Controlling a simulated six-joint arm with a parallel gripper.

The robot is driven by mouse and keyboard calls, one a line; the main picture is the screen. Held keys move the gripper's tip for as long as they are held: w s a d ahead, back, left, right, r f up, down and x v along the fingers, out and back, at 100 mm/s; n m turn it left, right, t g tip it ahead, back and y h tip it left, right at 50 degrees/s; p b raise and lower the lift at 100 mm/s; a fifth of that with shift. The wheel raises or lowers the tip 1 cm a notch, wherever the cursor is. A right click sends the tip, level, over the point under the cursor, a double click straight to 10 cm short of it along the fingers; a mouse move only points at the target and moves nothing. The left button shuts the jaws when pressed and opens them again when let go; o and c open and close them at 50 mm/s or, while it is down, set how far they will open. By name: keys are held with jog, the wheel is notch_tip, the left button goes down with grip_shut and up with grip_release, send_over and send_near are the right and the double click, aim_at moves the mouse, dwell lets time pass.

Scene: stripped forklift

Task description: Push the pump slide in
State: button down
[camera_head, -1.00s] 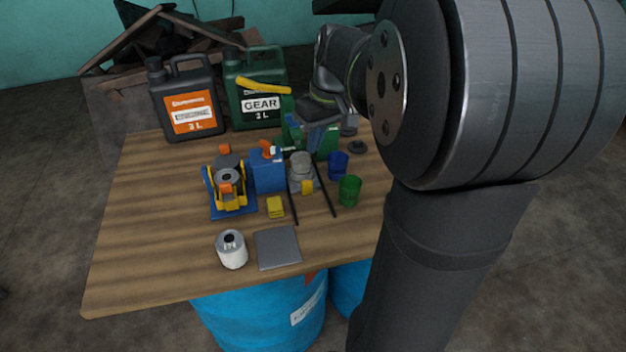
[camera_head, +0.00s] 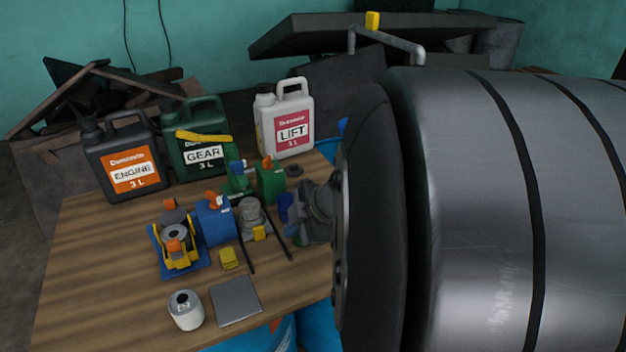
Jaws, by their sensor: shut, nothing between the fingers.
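A grey round pump body (camera_head: 251,215) with a yellow tab (camera_head: 259,233) stands between two dark rails (camera_head: 246,250) on the wooden table; I take this to be the pump slide. A blue block with an orange top (camera_head: 214,221) stands just left of it. My gripper (camera_head: 300,234) is small and partly hidden at the right of the rails, beside the slide and seemingly apart from it. It is shut and empty. My large arm link covers the right of the view, including part of my wrist.

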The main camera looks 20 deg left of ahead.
aim_at(256, 221)
jog(key=x, duration=0.9)
jog(key=shift+f, duration=0.15)
jog(key=shift+w+a+f, duration=0.15)
jog(key=shift+w+a, duration=0.35)
jog(key=shift+a, duration=0.1)
jog(key=shift+w+a+f, duration=0.15)
jog(key=shift+w+a, duration=0.35)
jog(key=shift+a, duration=0.15)
jog(key=shift+w+a, duration=0.4)
jog(key=shift+w, duration=0.05)
jog(key=w+a, duration=0.3)
jog(key=shift+w+a+r, duration=0.1)
jog(key=shift+w+a, duration=0.25)
jog(key=shift+a, duration=0.05)
